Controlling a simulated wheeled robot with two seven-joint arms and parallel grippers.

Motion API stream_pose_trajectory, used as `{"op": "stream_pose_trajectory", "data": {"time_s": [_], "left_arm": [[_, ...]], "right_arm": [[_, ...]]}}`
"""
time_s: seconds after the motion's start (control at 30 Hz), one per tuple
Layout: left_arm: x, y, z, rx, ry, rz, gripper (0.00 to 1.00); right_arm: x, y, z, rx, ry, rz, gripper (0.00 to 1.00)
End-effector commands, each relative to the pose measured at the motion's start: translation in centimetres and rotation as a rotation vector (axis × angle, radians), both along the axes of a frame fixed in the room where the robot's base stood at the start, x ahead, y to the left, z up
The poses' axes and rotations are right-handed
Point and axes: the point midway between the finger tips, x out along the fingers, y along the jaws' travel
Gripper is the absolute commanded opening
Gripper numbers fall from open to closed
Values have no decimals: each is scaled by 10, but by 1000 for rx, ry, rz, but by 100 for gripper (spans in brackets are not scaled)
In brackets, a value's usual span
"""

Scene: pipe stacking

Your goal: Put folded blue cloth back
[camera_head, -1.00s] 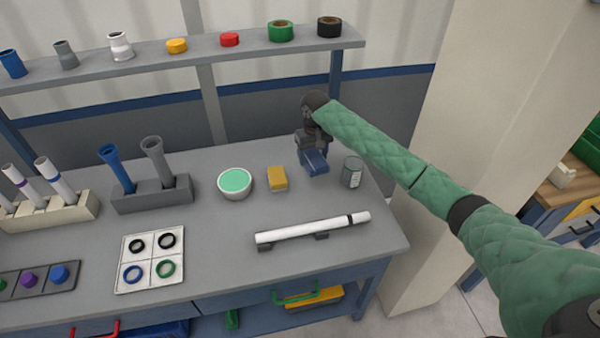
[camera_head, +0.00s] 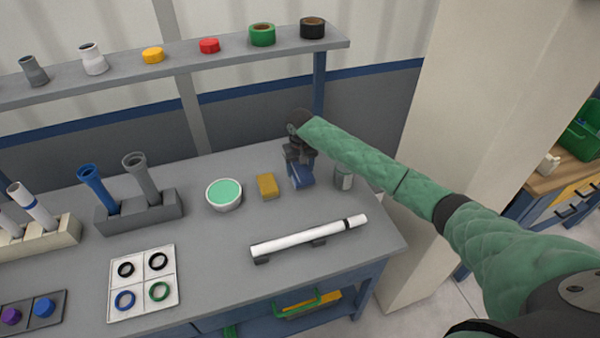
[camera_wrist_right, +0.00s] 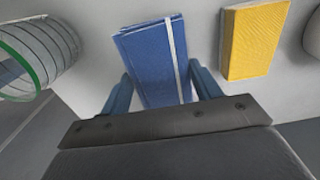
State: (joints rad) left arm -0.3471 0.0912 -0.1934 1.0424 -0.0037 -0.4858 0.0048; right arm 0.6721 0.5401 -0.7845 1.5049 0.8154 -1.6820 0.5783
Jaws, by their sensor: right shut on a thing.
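The folded blue cloth (camera_head: 302,177) is at the back right of the grey workbench, between a yellow sponge and a grey can. In the right wrist view the cloth (camera_wrist_right: 155,62) is a blue block with a pale stripe, lying between the two blue fingers. My right gripper (camera_head: 300,172) reaches down over it and is shut on it. I cannot tell whether the cloth touches the bench. My left gripper is not in view.
The yellow sponge (camera_head: 267,186) lies just left of the cloth, and the can (camera_head: 344,177) stands just right. A bowl with green contents (camera_head: 224,194) is farther left. A white pipe (camera_head: 308,237) lies on supports in front. A shelf (camera_head: 180,67) runs above the back.

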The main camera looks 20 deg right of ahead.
Motion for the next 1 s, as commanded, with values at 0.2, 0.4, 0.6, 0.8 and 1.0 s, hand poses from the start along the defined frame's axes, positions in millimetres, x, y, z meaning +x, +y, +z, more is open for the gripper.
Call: {"op": "stream_pose_trajectory", "data": {"time_s": [0.2, 0.4, 0.6, 0.8, 1.0], "left_arm": [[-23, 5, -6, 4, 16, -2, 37], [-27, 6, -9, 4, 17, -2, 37], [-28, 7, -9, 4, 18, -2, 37], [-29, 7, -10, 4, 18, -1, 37], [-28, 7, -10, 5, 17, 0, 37]], "right_arm": [[-1, 0, -25, 0, 3, 0, 42], [-1, 0, -33, 0, 1, 1, 42], [-1, 0, -35, 0, 2, 1, 42], [-1, 0, -35, 0, 1, 1, 85], [-1, 0, -35, 0, 1, 1, 85]]}}
